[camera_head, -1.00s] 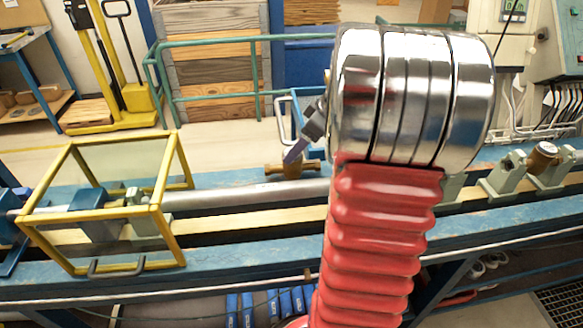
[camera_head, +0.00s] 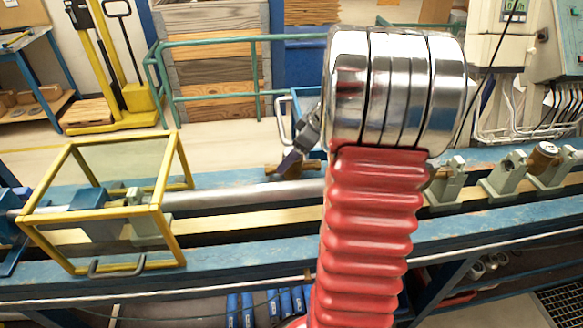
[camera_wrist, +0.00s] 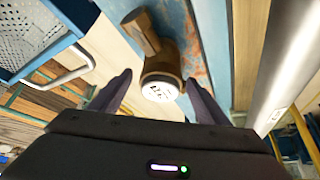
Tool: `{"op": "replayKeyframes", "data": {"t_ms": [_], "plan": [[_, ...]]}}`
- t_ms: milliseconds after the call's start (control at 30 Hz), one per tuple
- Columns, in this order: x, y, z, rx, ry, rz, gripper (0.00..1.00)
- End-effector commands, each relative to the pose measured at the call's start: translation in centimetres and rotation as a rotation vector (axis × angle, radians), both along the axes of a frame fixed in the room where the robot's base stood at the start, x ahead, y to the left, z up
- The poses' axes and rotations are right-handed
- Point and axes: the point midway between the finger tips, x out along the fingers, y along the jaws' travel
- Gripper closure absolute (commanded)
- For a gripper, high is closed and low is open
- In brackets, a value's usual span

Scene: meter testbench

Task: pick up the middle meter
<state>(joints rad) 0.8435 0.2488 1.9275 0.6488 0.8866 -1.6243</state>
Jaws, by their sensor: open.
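A brass meter with a round white dial (camera_wrist: 160,88) shows in the wrist view, lying in line with the gap between my gripper's fingers (camera_wrist: 160,82). Its pipe end (camera_wrist: 142,30) points away toward the top. My gripper is open, one dark finger on each side of the dial; I cannot tell whether the fingertips reach down beside it. In the head view my gripper (camera_head: 291,160) is just above this meter (camera_head: 284,170) on the bench, and my arm hides what is right of it. Another brass meter (camera_head: 543,156) sits farther right.
A blue bench (camera_head: 235,256) runs across with a metal pipe (camera_head: 245,193) along it. A yellow-framed guard box (camera_head: 172,215) stands at left. Grey-green clamp stands (camera_head: 503,178) are at right. A blue frame with a pale handle (camera_wrist: 58,75) is close left of my gripper.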

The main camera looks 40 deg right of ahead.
Motion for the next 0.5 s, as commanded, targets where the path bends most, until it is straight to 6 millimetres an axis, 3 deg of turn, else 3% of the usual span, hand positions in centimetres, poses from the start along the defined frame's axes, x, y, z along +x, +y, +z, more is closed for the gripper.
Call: {"op": "replayKeyframes", "data": {"t_ms": [200, 500], "plan": [[-0.02, -0.03, 0.03, 0.0, 0.0, 0.0, 0.31], [-0.03, -0.04, 0.03, -0.001, 0.0, 0.0, 0.51]]}}
